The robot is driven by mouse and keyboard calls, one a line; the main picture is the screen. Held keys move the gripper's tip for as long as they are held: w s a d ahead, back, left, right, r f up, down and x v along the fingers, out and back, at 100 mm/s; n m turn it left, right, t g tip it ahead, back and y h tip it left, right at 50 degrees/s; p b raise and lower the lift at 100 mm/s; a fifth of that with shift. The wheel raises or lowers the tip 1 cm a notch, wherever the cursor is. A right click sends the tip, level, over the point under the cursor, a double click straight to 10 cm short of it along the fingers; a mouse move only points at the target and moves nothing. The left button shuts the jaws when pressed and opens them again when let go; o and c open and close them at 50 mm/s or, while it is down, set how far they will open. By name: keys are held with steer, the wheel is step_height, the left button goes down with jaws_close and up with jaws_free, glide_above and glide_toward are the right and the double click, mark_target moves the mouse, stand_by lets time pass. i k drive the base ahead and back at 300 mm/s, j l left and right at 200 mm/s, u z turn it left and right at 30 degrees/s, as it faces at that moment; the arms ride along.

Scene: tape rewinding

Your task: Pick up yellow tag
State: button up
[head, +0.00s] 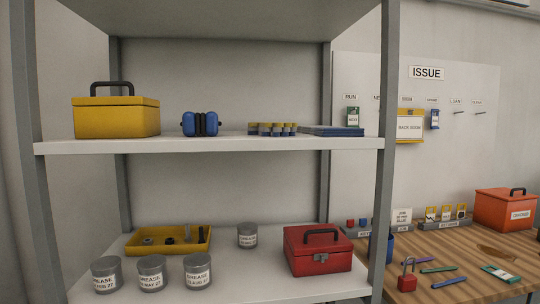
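Several small yellow items that may be yellow tags (431,213) stand in a grey holder (445,224) at the back of the wooden bench on the right. They are too small to make out clearly. A larger yellow-framed sign reading BACK SOON (409,127) hangs on the ISSUE board (426,73). A green tag-like item (500,274) lies flat near the bench's front right. My gripper does not show in this view.
A metal shelf unit (220,143) fills the left, with a yellow toolbox (117,118), a red toolbox (318,251) and grease tins (152,274). The wooden bench (440,249) holds a red padlock (407,276), pens and an orange box (505,208).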

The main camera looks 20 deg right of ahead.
mark_target(444, 216)
steer(key=z, duration=1.55)
